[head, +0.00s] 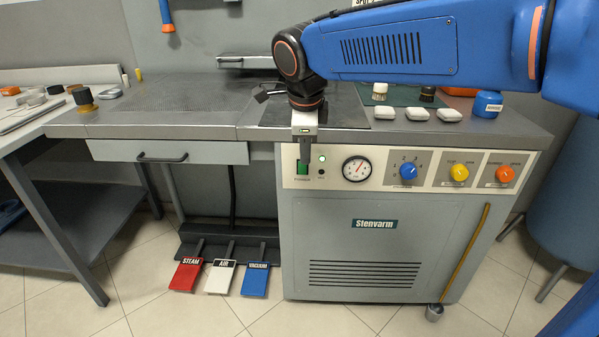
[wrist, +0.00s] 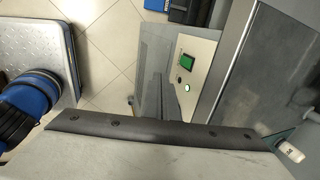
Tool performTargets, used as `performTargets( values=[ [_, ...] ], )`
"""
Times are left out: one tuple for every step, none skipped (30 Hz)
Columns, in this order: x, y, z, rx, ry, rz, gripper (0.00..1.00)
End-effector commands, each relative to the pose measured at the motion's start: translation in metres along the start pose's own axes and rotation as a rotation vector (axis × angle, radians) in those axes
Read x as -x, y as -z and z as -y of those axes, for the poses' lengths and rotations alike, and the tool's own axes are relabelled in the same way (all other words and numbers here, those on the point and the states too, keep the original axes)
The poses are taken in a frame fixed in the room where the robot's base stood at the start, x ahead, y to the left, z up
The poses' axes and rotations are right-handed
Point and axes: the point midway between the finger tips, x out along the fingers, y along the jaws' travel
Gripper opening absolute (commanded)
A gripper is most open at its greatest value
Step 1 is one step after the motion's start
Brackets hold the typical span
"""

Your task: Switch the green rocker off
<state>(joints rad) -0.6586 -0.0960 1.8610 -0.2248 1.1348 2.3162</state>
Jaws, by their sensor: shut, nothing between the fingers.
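The green rocker (head: 302,168) is on the cream control panel at the front left of the Stenvarm cabinet, partly hidden behind my gripper's fingers. Which side of the rocker is pressed in, I cannot tell. My gripper (head: 305,158) is shut and empty, pointing down in front of the panel at the rocker. Whether it touches the rocker is unclear.
To the right on the panel are a gauge (head: 357,168), a blue knob (head: 408,171), a yellow knob (head: 459,172) and an orange knob (head: 505,175). The worktop edge (head: 420,138) is above. STEAM, AIR and VACUUM pedals (head: 221,279) lie on the floor below left.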

Motion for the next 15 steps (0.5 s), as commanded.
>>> performTargets(
  values=[
    [-0.0002, -0.0033, 0.0006, -0.008, 0.000, 0.000, 0.00],
    [-0.0002, -0.0044, 0.0008, -0.013, 0.000, 0.000, 0.00],
    [-0.0002, -0.0052, 0.0009, -0.016, 0.000, 0.000, 0.00],
    [-0.0001, -0.0055, 0.0010, -0.018, 0.000, 0.000, 0.00],
    [-0.0001, -0.0056, 0.0010, -0.019, 0.000, 0.000, 0.00],
    [-0.0001, -0.0055, 0.0010, -0.019, 0.000, 0.000, 0.00],
    [-0.0001, -0.0054, 0.0010, -0.019, 0.000, 0.000, 0.00],
    [-0.0001, -0.0053, 0.0010, -0.019, 0.000, 0.000, 0.00],
    [-0.0002, -0.0052, 0.0010, -0.019, 0.000, 0.000, 0.00],
    [-0.0002, -0.0052, 0.0010, -0.019, 0.000, 0.000, 0.00],
    [-0.0002, -0.0051, 0.0010, -0.019, 0.000, 0.000, 0.00],
    [-0.0004, -0.0051, 0.0010, -0.019, 0.000, 0.000, 0.00],
    [-0.0009, -0.0051, 0.0010, -0.018, 0.000, 0.000, 0.00],
    [-0.0017, -0.0050, 0.0010, -0.018, 0.000, -0.001, 0.00],
    [-0.0035, -0.0050, 0.0010, -0.018, 0.000, -0.001, 0.00]
  ],
)
